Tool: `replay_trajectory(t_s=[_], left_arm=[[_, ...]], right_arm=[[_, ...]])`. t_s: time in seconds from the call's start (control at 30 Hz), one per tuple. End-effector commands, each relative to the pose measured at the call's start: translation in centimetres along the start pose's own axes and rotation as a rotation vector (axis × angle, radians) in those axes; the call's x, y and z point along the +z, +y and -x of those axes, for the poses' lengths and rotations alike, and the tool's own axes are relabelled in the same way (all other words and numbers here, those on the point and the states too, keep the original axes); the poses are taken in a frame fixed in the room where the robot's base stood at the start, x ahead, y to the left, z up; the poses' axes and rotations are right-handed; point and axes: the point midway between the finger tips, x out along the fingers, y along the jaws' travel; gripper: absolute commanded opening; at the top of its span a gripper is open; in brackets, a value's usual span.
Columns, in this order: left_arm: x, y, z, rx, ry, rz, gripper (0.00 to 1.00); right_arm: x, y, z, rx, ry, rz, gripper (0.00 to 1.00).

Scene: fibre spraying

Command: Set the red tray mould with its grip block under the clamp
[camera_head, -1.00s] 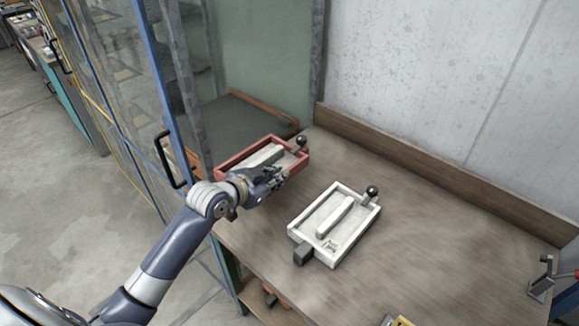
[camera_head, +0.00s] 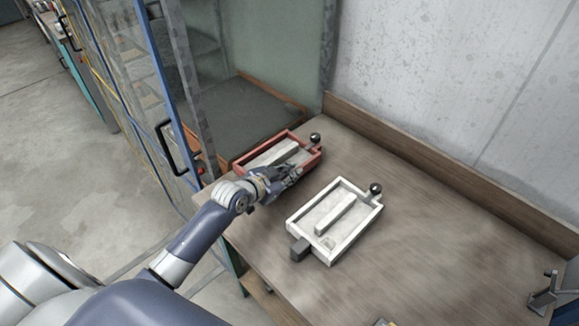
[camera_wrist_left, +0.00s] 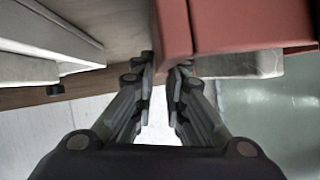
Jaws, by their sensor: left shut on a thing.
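The red tray mould (camera_head: 306,165) is at the back left of the workbench, with a pale bar in it and a dark ball knob at its far right corner. My left gripper (camera_head: 294,174) is shut at the tray's near right side. In the left wrist view the fingers (camera_wrist_left: 166,64) close on a red part of the tray mould (camera_wrist_left: 240,25). The grip block is not clearly visible. I cannot tell whether the tray touches the bench. The clamp (camera_head: 546,290), grey metal, stands at the bench's right edge, partly cut off. My right gripper is not in view.
A white tray mould (camera_head: 293,222) with a dark block and a ball knob lies between the red tray and the clamp. The bench top (camera_head: 440,255) is clear right of it. A wooden back rail (camera_head: 440,180) and a blue-framed glass door (camera_head: 160,90) border the area.

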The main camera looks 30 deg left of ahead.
Motion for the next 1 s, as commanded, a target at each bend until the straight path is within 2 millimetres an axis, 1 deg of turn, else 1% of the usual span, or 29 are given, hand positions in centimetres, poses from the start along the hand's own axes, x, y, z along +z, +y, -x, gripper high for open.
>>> replay_trajectory(t_s=[0.2, 0.6, 0.63, 0.67, 0.7, 1.0], left_arm=[[1.6, 0.4, -1.0, -0.003, 0.008, -0.003, 0.0], [2.0, 0.5, -1.2, -0.004, 0.01, -0.004, 0.0], [2.6, 0.7, -1.3, 0.002, -0.002, 0.002, 0.17], [2.5, 0.7, -1.2, 0.002, -0.002, 0.002, 0.24], [2.5, 0.7, -1.2, 0.002, -0.003, 0.002, 0.33], [2.5, 0.7, -1.2, 0.002, -0.003, 0.002, 0.33]], right_arm=[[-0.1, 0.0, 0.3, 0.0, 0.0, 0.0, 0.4], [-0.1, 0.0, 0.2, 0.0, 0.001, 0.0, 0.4], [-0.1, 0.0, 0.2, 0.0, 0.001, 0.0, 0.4], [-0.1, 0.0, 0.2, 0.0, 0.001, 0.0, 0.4], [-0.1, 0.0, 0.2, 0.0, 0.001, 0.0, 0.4], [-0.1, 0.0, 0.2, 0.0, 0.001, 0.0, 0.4]])
